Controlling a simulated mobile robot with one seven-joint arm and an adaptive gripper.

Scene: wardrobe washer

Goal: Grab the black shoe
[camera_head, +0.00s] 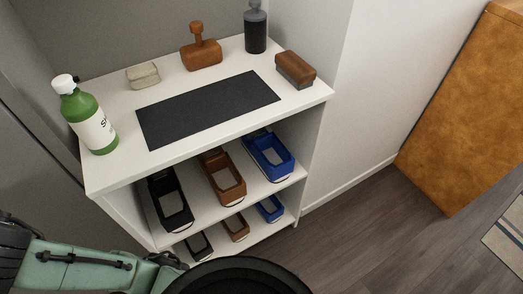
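A black shoe (158,190) lies at the left end of the upper shelf under the white top, beside a brown shoe (214,166) and a blue shoe (284,170). Its opening shows pale inside. A second, smaller-looking black shoe (207,252) is on the lower shelf at the left, partly hidden. My teal and black arm crosses the lower left corner, in front of and to the left of the shelves. The fingers of my gripper cannot be made out, and no shoe is seen held.
The white shelf unit (118,178) carries a green bottle (97,128), a black mat (205,108), brushes and a dark bottle (255,30) on top. More brown and blue shoes are on the lower shelf. Wood floor (365,225) is free at right, before an orange-brown panel (465,110).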

